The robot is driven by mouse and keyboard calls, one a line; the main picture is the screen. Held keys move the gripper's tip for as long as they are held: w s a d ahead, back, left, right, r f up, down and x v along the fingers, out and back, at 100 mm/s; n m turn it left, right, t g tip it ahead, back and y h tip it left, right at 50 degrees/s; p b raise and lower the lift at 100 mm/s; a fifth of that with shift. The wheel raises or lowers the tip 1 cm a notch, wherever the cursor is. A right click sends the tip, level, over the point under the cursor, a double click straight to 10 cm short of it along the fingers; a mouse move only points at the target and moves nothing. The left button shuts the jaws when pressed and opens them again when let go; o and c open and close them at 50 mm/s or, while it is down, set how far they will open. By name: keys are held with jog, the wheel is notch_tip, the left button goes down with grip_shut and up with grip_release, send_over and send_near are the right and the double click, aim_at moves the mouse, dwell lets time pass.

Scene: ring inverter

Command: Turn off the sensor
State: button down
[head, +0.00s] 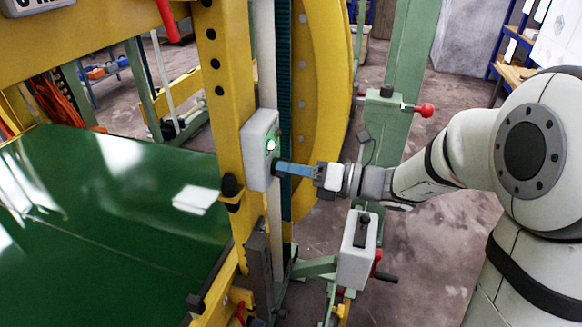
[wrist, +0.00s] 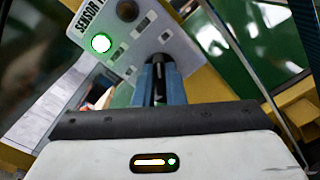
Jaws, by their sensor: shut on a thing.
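The sensor box (head: 257,138) is a pale grey box fixed to the yellow upright, and its green light (head: 271,144) is lit. In the wrist view the box face (wrist: 150,38) carries the partly visible word "SENSOR", the lit green light (wrist: 101,43) and a dark round part (wrist: 127,10). My gripper (head: 281,167) reaches the box from the right, with its blue fingers at the lower part of the face. In the wrist view the fingers (wrist: 162,75) are shut on a dark knob (wrist: 160,62). The fingers hide most of the knob, so its setting cannot be told.
A yellow ring frame (head: 325,85) stands just behind the box. A green post (head: 408,75) with a red-knobbed lever (head: 424,110) and a grey box (head: 357,250) stand near my arm. A glossy green surface (head: 100,220) lies to the left.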

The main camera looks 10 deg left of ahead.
jog(key=n+b, duration=1)
jog(key=b, duration=0.1)
jog(key=n+b, duration=0.5)
jog(key=b, duration=0.1)
jog(key=shift+s+f+n, duration=0.1)
jog(key=shift+f+n, duration=0.3)
jog(key=shift+r+b, duration=0.1)
jog(key=shift+b, duration=0.25)
jog(key=c, duration=1.7)
grip_release()
jog(key=shift+d, duration=0.15)
jog(key=shift+o, duration=1)
jog(key=shift+r, duration=0.15)
